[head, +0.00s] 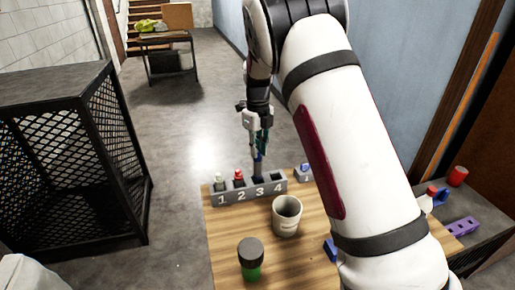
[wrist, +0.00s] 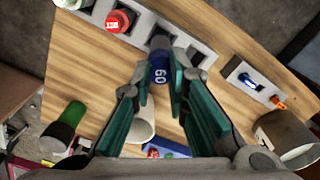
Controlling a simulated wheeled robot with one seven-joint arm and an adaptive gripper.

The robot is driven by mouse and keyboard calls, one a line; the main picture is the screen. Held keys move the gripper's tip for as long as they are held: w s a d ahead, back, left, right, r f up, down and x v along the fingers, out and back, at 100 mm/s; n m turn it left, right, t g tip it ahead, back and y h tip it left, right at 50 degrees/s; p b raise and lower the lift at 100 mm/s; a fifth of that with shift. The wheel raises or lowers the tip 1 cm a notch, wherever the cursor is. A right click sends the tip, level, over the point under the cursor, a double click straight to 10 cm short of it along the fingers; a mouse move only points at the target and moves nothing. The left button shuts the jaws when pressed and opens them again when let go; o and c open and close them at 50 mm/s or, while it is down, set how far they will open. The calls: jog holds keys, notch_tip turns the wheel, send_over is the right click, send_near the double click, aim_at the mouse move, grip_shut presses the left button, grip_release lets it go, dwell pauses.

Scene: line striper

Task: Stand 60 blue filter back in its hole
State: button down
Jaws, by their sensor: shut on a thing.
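The blue filter (wrist: 159,70), marked 60, is between my fingertips in the wrist view. My gripper (wrist: 160,82) is shut on it; in the head view my gripper (head: 259,146) points down over the rack. The grey numbered rack (head: 247,191) stands at the table's back edge. The filter is at the third position, above the number 3; I cannot tell how far its lower end is in the hole. A red-capped filter (head: 239,178) stands at 2 and a pale, green-marked one (head: 219,182) at 1. Hole 4 (head: 275,178) looks empty.
A pale cup (head: 286,222) and a dark-lidded green jar (head: 250,262) stand on the wooden table in front of the rack. A small grey block with a blue piece (head: 304,172) is right of the rack. A black mesh cage (head: 75,160) stands at left.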

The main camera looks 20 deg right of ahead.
aim_at(258, 162)
jog(key=shift+f+b, duration=0.75)
jog(key=shift+f, duration=2.2)
dwell(1.8)
jog(key=c, duration=1.5)
grip_release()
jog(key=shift+o, duration=0.7)
jog(key=shift+o, duration=1)
jog(key=shift+r, duration=0.1)
jog(key=shift+r+p, duration=0.5)
jog(key=shift+r, duration=2.85)
